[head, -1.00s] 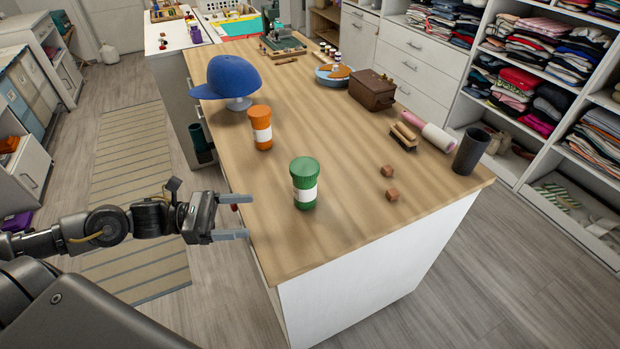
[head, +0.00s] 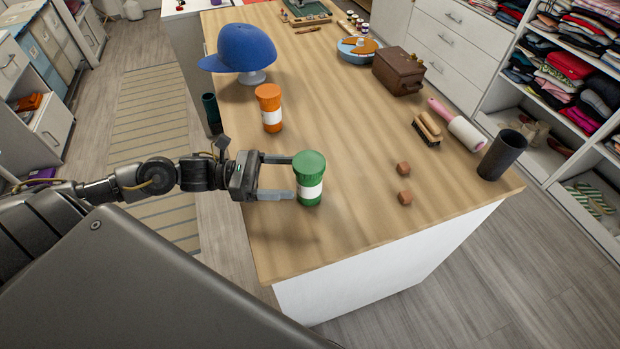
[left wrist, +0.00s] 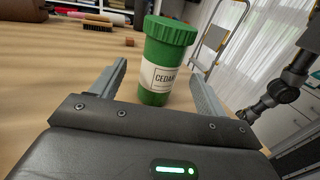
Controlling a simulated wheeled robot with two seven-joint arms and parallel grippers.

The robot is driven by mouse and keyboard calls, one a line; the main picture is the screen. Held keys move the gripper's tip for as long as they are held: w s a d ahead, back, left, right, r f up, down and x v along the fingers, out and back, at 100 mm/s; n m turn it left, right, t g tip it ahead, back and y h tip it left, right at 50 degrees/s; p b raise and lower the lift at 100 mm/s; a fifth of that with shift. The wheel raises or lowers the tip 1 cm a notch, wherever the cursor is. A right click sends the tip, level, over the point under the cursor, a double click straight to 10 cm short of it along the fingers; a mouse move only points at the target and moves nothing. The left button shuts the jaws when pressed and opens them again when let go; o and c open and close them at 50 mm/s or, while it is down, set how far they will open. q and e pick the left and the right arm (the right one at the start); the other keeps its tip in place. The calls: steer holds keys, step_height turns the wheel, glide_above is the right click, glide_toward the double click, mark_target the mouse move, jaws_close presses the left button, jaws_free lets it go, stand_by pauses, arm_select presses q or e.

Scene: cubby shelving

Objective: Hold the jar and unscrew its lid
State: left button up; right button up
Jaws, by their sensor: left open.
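A green jar (head: 309,190) with a ridged green lid (head: 309,163) and a white label stands upright on the wooden counter. In the left wrist view the jar (left wrist: 154,98) stands just beyond and between the fingertips, its label reading "CEDAR". My left gripper (head: 290,176) is open and level with the jar's body, its fingers pointing at it. The same gripper (left wrist: 160,80) shows no clear contact with the jar. The lid sits on the jar. An orange jar (head: 270,108) with a white label stands farther back. My right gripper is not in view.
A blue cap (head: 240,50) on a stand is at the back left. The counter's front is clear.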

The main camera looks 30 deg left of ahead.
mark_target(311, 176)
arm_select(q)
steer(key=shift+w+d+r, duration=0.1)
steer(key=shift+w+d, duration=0.1)
steer(key=shift+d, duration=0.35)
steer(key=shift+d+r, duration=0.1)
steer(key=p+x, duration=0.2)
steer(key=x, duration=0.1)
steer(key=p+x, duration=0.1)
steer(key=shift+w+d+r, duration=0.15)
steer(key=shift+d+r, duration=0.1)
steer(key=shift+r, duration=0.05)
steer(key=shift+w+d+f, duration=0.1)
steer(key=shift+d, duration=0.1)
steer(key=shift+f, duration=0.1)
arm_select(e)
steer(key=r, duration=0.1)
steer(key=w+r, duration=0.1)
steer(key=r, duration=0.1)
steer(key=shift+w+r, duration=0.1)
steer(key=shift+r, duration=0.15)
arm_select(q)
steer(key=shift+c, duration=0.3)
steer(key=c, duration=1)
steer(key=shift+c, duration=0.2)
